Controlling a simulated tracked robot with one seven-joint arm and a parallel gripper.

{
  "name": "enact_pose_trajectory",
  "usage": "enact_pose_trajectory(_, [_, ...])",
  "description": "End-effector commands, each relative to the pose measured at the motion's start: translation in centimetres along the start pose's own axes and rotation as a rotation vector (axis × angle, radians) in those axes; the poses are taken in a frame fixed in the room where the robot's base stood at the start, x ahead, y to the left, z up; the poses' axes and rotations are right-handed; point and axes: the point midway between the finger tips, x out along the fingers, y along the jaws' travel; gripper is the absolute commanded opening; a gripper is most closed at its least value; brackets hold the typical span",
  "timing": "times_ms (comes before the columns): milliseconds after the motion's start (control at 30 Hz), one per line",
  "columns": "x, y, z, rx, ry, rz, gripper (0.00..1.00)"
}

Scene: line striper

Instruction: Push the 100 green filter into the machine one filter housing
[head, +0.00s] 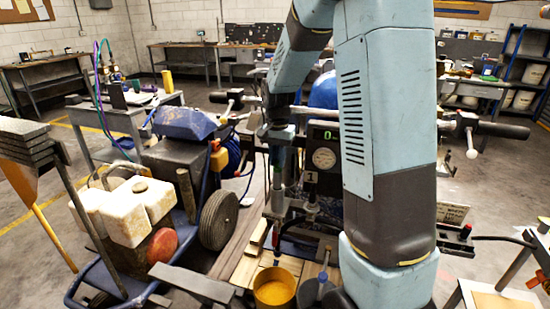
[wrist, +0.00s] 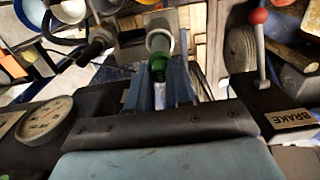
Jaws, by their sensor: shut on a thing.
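My gripper (wrist: 163,92) is shut on the green filter (wrist: 158,66) in the wrist view. Only a short green part shows beyond the fingertips. Its far end meets the open near end of a grey cylindrical filter housing (wrist: 159,40). The filter looks lined up with the housing and at least at its mouth; how deep it sits I cannot tell. The filter is too small to make out clearly there.
A round gauge (wrist: 43,120) is left of my gripper in the wrist view. A red-knobbed brake lever (wrist: 260,45) stands at the right. In the head view, a yellow-filled cup (head: 275,290) stands below, and a cart with white containers (head: 125,208) is at the left.

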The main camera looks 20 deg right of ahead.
Motion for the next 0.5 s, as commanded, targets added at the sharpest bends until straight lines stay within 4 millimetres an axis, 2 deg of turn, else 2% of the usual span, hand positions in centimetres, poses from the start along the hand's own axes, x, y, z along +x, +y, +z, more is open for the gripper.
enact_pose_trajectory(500, [1.06, 0.04, 0.02, 0.000, -0.001, 0.001, 0.00])
